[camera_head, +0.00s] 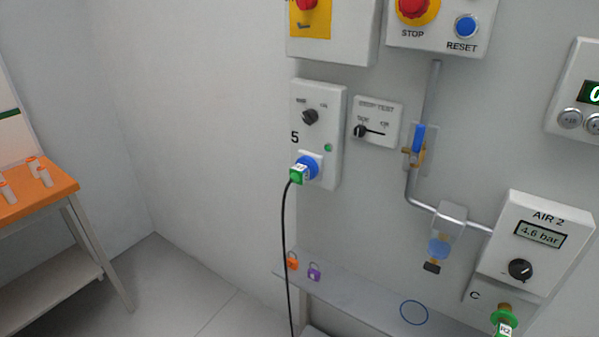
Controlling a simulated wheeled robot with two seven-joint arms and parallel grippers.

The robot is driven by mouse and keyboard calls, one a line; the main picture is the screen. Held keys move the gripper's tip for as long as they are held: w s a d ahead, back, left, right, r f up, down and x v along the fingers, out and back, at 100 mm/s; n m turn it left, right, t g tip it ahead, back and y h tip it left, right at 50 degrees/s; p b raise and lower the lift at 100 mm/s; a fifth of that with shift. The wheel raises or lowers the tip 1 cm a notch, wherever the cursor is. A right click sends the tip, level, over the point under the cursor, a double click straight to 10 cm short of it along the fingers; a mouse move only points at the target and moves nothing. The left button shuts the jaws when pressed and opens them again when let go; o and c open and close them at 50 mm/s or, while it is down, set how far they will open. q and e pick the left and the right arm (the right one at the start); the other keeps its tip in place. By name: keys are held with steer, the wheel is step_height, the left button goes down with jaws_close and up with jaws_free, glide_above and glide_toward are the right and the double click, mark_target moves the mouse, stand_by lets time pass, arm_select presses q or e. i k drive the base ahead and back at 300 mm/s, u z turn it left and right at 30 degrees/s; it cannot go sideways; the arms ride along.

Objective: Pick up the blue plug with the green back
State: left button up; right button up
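The blue plug (311,165) with the green back (298,175) sits at the socket on the lower part of the white box marked 5 (327,115). A small white label shows on its green back. A black cable (284,240) hangs down from it past the shelf edge. A small green light (328,147) shows on the box just above the plug. Neither of my grippers is in view.
A narrow grey shelf (365,300) below holds an orange padlock (292,262) and a purple padlock (314,272). Right are a blue-handled valve (419,138), a grey pipe (428,95) and the AIR 2 box (537,245). An orange-topped table (40,202) stands left; floor between is clear.

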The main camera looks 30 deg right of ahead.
mark_target(301, 172)
steer(key=u, duration=0.55)
steer(key=k, duration=0.65)
steer(key=u, duration=0.6)
steer(key=i, duration=1.35)
steer(key=z, duration=1.25)
steer(key=i, duration=0.95)
steer(key=z, duration=1.1)
